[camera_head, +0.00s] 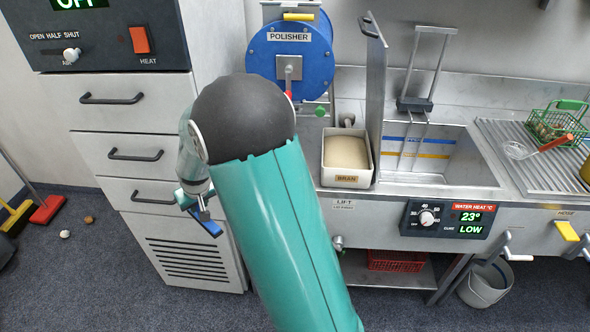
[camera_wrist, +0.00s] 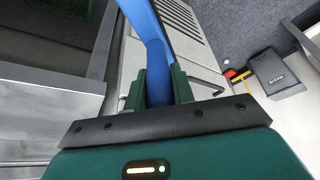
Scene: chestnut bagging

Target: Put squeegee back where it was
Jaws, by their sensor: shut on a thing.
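In the wrist view my gripper (camera_wrist: 159,82) has its two green fingers shut on a long blue thing, which looks like the squeegee (camera_wrist: 150,22). It runs up from between the fingers and out of the top of the picture, so its far end is hidden. In the head view my gripper (camera_head: 197,201) is partly hidden behind my arm, in front of the grey drawer cabinet. A short blue piece of the squeegee (camera_head: 209,228) shows just below it, held in the air and tilted.
The drawer cabinet (camera_head: 137,105) stands close behind my gripper. The blue polisher (camera_head: 310,65), bran bin (camera_head: 347,175) and sink (camera_head: 450,150) are to the right. Dark carpet is clear in front.

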